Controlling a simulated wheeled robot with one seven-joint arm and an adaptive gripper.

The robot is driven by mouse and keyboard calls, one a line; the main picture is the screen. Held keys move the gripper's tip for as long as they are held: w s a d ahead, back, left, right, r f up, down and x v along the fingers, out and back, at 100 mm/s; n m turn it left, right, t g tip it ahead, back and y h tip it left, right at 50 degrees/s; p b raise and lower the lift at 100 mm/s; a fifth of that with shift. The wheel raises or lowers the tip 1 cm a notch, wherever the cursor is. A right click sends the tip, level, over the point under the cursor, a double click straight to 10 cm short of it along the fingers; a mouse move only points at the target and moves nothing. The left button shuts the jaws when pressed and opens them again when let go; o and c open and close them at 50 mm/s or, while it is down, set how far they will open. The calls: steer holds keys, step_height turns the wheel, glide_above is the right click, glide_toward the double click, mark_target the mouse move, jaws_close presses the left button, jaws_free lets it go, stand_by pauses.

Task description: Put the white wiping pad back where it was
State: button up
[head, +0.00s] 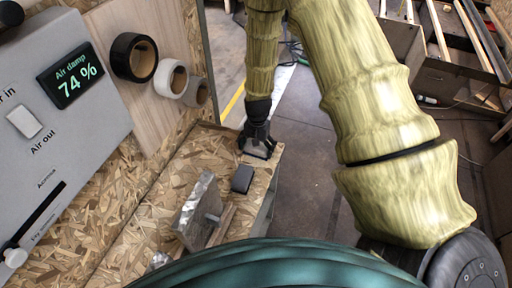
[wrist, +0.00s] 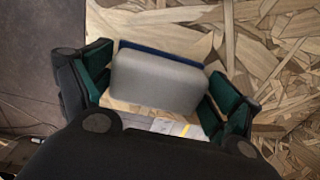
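The white wiping pad (wrist: 158,82) looks light grey with rounded edges in the wrist view, and a blue layer shows along its far edge. It lies between the two fingers of my gripper (wrist: 160,85), which meet its left and right sides, so the gripper appears shut on it. In the head view my gripper (head: 257,137) points down at the far end of the chipboard bench top (head: 180,165). The pale pad (head: 256,151) shows just under the fingers there. Whether it touches the bench is hard to tell.
A dark grey block (head: 242,179) lies on the bench close to my gripper. A metal piece with a rod (head: 197,209) stands nearer. Tape rolls (head: 134,57) hang on the left panel beside a grey control box (head: 50,120). The bench ends just right of the gripper.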

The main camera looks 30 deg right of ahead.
steer(key=shift+r, duration=0.25)
step_height(320, 180, up, 12)
steer(key=b, duration=0.4)
steer(key=shift+s, duration=0.15)
stand_by(0.6)
steer(key=shift+f, duration=0.15)
